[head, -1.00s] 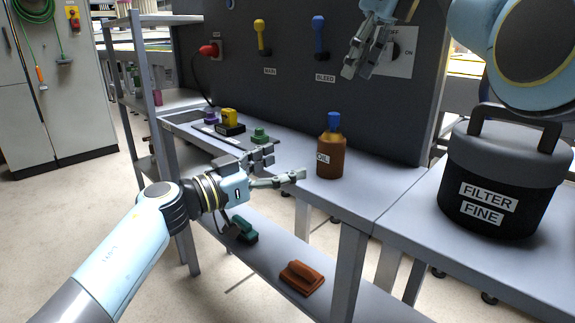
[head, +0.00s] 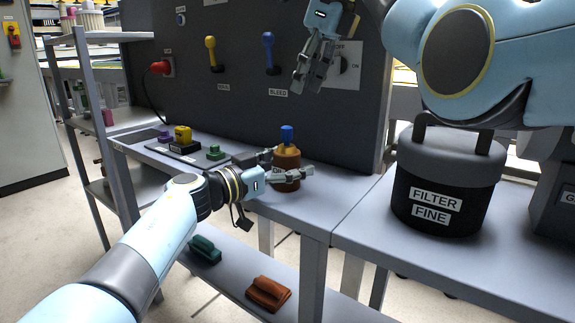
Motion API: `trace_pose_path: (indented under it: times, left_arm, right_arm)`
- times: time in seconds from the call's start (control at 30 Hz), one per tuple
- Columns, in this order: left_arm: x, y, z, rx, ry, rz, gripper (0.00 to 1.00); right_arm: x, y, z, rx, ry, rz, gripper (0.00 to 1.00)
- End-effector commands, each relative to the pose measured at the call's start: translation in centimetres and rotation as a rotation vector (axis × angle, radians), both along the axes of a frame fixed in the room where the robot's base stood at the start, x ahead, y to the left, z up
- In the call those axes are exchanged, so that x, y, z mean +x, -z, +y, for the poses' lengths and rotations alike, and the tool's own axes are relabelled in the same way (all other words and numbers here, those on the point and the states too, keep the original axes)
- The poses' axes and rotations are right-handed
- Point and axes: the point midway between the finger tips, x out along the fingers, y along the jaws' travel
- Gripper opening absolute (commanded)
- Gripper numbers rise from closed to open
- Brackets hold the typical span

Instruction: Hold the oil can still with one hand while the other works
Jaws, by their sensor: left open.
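The oil can (head: 287,153), a brown bottle with a blue cap, stands upright on the bench shelf. My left gripper (head: 290,168) is open at the can, with one finger at its left side and the other crossing in front of its lower body. I cannot tell whether the fingers touch the can. My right gripper (head: 313,68) is raised in front of the dark panel, just left of the OFF/ON rotary switch (head: 344,65). Its fingers look close together, but whether they are shut is unclear.
A black FILTER FINE canister (head: 437,222) stands on the right bench. Yellow (head: 211,52) and blue (head: 269,52) levers and a red plug (head: 160,68) are on the panel. Small coloured blocks sit left of the can. A brown brush-like item (head: 268,293) lies on the lower shelf.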

Motion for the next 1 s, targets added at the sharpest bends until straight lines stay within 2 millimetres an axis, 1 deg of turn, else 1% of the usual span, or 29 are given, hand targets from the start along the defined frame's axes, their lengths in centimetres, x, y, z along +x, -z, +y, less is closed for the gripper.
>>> trace_pose_path:
  times: [0.2,0.23,0.7,0.73,1.0]
  left_arm:
    - [0.03,0.01,-0.04,0.0,0.0,0.0,0.79]
    - [0.03,0.01,-0.04,0.0,0.0,0.0,0.78]
    - [0.02,0.03,-0.01,0.0,-0.001,0.0,0.17]
    - [0.02,0.03,-0.01,0.0,-0.001,0.0,0.14]
    - [0.01,0.04,0.0,0.0,-0.001,0.0,0.13]
  right_arm:
    - [-0.01,0.01,0.01,0.0,0.0,0.0,0.38]
    - [-0.01,0.01,0.01,0.0,0.0,0.0,0.38]
    - [-0.01,0.0,0.0,0.0,0.0,0.0,0.38]
    - [-0.01,0.0,0.0,0.0,0.0,0.0,0.38]
    - [-0.01,0.0,0.0,0.0,0.0,0.0,0.38]
